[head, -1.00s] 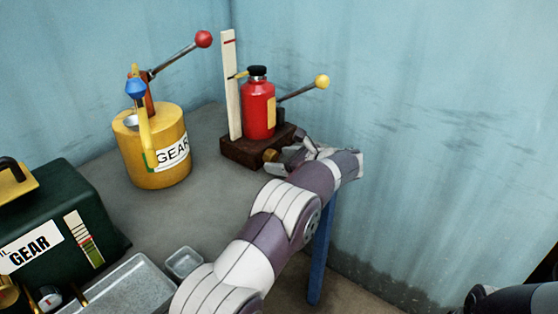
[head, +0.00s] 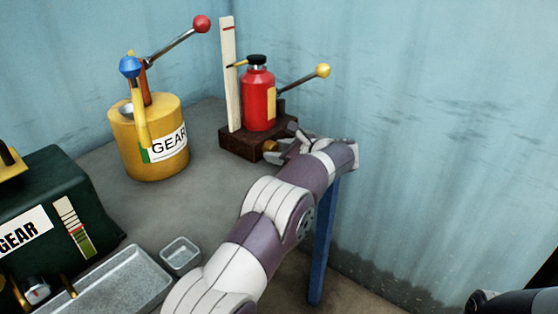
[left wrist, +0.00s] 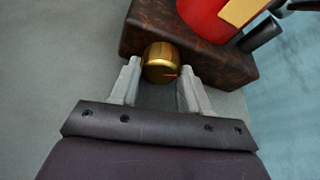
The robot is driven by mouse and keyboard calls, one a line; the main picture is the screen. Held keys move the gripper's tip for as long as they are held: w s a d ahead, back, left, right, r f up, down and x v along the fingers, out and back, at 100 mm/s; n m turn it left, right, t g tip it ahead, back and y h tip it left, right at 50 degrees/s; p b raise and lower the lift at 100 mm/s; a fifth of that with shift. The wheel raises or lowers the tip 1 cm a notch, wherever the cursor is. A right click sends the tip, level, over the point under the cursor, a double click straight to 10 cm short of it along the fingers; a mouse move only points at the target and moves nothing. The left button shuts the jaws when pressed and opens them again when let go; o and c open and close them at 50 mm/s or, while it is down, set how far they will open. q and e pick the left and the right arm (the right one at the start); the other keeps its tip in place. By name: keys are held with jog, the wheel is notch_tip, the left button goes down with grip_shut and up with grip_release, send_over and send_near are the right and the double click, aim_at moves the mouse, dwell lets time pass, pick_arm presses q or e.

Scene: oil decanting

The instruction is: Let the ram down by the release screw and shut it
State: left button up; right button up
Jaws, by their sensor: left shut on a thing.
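The red bottle jack (head: 258,98) stands upright on a dark brown block (head: 236,142) at the back of the bench. Its black-capped ram top (head: 257,60) is beside a white upright gauge board (head: 229,75) with a red mark near its top. A yellow pointer (head: 238,64) lies across the board below that mark. The brass release screw (head: 270,147) sticks out low at the block's front; it also shows in the left wrist view (left wrist: 161,62). My left gripper (head: 283,150) is shut on the screw, one finger on each side. My right gripper is not clearly visible.
A yellow GEAR can (head: 150,155) with a red-knobbed lever stands left of the jack. A dark green GEAR box (head: 60,205), a grey tray (head: 125,285) and a small clear dish (head: 180,254) are nearer. The jack's yellow-knobbed handle (head: 300,80) points right. A blue wall is behind.

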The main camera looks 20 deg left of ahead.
pick_arm(q)
jog(key=o, duration=1.1)
jog(key=shift+c, duration=0.2)
jog(key=p+v, duration=0.1)
jog(key=v, duration=1.1)
jog(key=shift+s+d+r, duration=0.1)
jog(key=shift+d, duration=0.25)
